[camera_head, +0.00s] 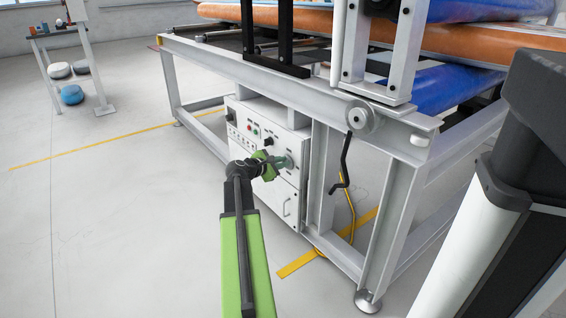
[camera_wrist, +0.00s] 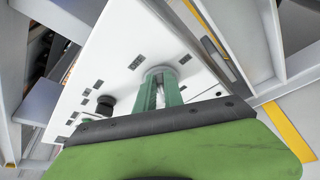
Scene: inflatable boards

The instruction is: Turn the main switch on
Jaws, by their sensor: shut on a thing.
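The control box (camera_head: 240,150) is a white cabinet under the machine's metal frame. The main switch (camera_head: 290,161) is a round, pale green-grey switch on the right of its front panel. My gripper (camera_head: 279,162) reaches the panel from the front, with its fingers at the switch. In the wrist view my gripper (camera_wrist: 160,92) has its two green fingers around the middle of the round switch (camera_wrist: 157,71) and is shut on it. The fingers hide most of the switch's handle, so its turned position cannot be told.
A black knob (camera_wrist: 105,105) and several small buttons sit left of the switch. A black crank handle (camera_head: 344,165) hangs to the right, near a frame leg (camera_head: 388,215). A yellow cable runs down to the floor.

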